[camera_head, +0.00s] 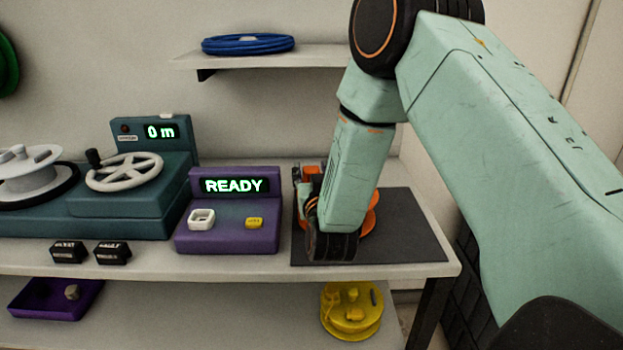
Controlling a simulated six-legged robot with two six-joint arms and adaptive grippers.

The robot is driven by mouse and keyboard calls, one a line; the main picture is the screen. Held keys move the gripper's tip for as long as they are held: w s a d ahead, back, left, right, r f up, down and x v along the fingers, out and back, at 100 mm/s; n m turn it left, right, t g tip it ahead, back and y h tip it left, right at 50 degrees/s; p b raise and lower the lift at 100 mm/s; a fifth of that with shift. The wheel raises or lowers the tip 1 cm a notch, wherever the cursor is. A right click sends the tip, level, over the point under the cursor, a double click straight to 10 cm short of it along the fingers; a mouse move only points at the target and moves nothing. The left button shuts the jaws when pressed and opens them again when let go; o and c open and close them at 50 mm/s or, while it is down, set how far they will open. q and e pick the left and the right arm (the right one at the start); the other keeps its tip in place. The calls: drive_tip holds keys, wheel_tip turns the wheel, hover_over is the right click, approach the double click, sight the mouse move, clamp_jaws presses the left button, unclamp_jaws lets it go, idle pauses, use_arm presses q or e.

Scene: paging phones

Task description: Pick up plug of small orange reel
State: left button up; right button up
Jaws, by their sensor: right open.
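An orange reel (371,215) stands on the dark mat (415,230) at the right of the table. Only its right edge shows clearly, because my right forearm and wrist cover the rest. Its plug cannot be made out. My right gripper (307,186) is at the left part of the mat, close beside the reel, partly hidden behind my wrist. It is open, and I see nothing held in it. Whether it touches the reel cannot be told. My left gripper is not in view.
A purple station (228,239) reading READY, with a white socket and yellow piece, stands left of the mat. A teal winding machine (120,205) is farther left. Two black blocks (90,252) lie in front. A yellow reel (352,312) and purple tray (50,300) are below. A shelf holds blue cable (248,44).

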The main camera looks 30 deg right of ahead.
drive_tip(key=shift+w+d+f, duration=0.1)
drive_tip(key=shift+w, duration=0.05)
drive_tip(key=shift+c, duration=1)
drive_tip(key=c, duration=0.7)
